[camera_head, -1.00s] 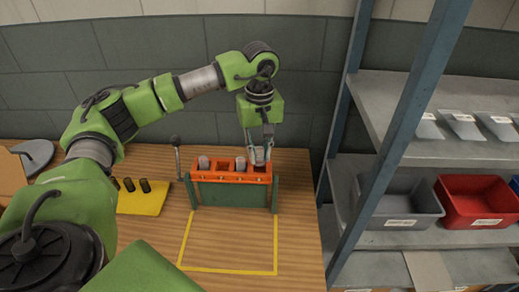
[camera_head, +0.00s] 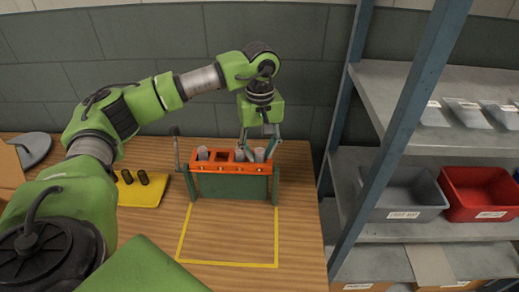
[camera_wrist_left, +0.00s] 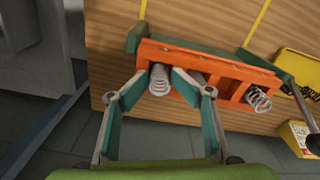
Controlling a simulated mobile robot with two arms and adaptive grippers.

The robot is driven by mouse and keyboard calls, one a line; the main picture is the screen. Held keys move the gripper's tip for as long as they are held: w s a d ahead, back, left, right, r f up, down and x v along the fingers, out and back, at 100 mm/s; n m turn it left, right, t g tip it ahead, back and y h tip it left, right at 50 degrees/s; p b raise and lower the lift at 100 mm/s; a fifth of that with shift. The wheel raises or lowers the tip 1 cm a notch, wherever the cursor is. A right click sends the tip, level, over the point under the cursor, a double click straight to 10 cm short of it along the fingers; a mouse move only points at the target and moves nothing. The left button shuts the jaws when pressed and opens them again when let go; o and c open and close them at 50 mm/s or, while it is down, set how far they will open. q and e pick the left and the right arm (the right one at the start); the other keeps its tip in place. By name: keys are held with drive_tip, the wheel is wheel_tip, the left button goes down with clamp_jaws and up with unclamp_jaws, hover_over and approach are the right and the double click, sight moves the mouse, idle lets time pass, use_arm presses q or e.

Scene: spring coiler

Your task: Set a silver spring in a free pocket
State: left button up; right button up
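An orange-topped rack with a green body (camera_head: 232,187) stands on the bench, with a row of pockets. Silver springs stand in the leftmost pocket (camera_head: 203,153), in a pocket right of the middle (camera_head: 240,154) and in the rightmost pocket (camera_head: 259,155). One pocket (camera_head: 222,156), second from the left, looks empty. My left gripper (camera_head: 260,150) is open around the rightmost spring. In the left wrist view its fingers (camera_wrist_left: 158,84) stand apart on both sides of that spring (camera_wrist_left: 160,80), with gaps visible. The neighbouring spring is partly hidden by a finger. My right gripper is not in view.
A lever (camera_head: 178,150) rises at the rack's left end. A yellow tray (camera_head: 145,195) with dark cylinders lies left of it. The yellow-outlined bench area (camera_head: 230,240) in front is clear. A metal shelf with grey (camera_head: 405,195) and red (camera_head: 480,195) bins stands at the right.

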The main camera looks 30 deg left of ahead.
use_arm(q)
drive_tip(key=shift+s, duration=0.1)
idle(0.3)
wheel_tip(320, 180, up, 8)
drive_tip(key=shift+f, duration=0.1)
wheel_tip(320, 180, up, 8)
drive_tip(key=p, duration=0.6)
idle(0.3)
drive_tip(key=s+d+b, duration=0.1)
drive_tip(key=s+d, duration=0.7)
drive_tip(key=s, duration=0.5)
drive_tip(key=shift+s+d+b, duration=0.25)
drive_tip(key=shift+b, duration=0.1)
